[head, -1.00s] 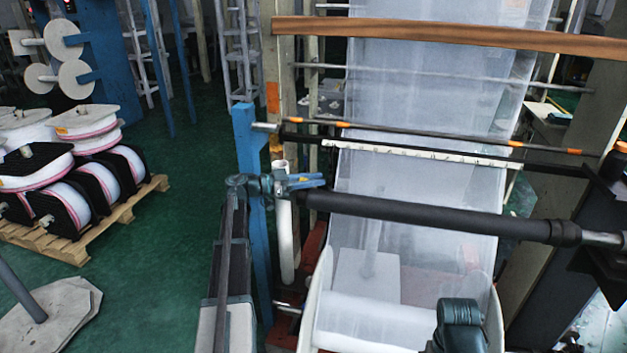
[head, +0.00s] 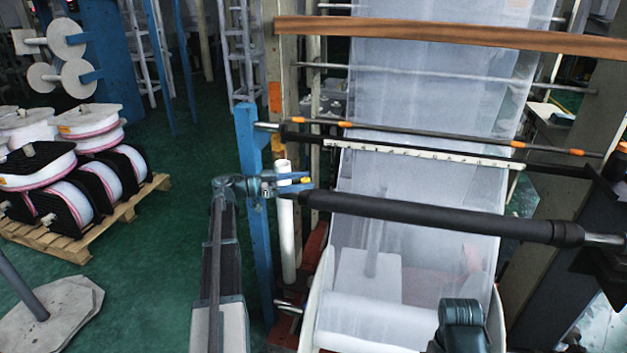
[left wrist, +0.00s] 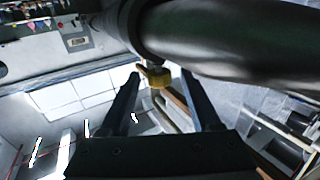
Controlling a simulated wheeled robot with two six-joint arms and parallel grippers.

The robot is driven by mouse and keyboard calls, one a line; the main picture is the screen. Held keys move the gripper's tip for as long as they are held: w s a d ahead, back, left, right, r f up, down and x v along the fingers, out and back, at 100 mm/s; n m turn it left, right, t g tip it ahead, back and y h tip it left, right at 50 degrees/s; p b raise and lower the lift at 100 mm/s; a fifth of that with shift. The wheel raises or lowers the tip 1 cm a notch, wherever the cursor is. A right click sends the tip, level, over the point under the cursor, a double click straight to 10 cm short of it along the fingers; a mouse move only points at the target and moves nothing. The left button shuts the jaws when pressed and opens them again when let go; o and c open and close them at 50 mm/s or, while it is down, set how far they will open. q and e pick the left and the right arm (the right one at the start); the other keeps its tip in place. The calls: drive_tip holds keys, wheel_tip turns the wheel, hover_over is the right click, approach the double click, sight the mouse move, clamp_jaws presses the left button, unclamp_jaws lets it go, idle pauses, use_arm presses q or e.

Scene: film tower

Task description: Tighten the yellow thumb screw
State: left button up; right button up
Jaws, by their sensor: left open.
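The yellow thumb screw (head: 306,180) is a small spot at the left end of the dark roller (head: 430,215), partly hidden by my left gripper (head: 297,183). In the left wrist view the yellow screw (left wrist: 160,78) hangs under the dark roller (left wrist: 235,40), between the open fingers and near their tips. I cannot tell whether either finger touches it. My left gripper is open and holds nothing. Part of my right arm shows at the bottom right of the head view, but its gripper does not.
A blue post (head: 253,200) stands close behind my left arm. A white upright tube (head: 286,235) is just below the gripper. Clear film (head: 415,165) hangs behind the roller. A pallet (head: 75,235) with several spools is at the left, with open green floor between.

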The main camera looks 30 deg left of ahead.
use_arm(q)
drive_tip(key=v, duration=0.9)
drive_tip(key=shift+s+a, duration=0.2)
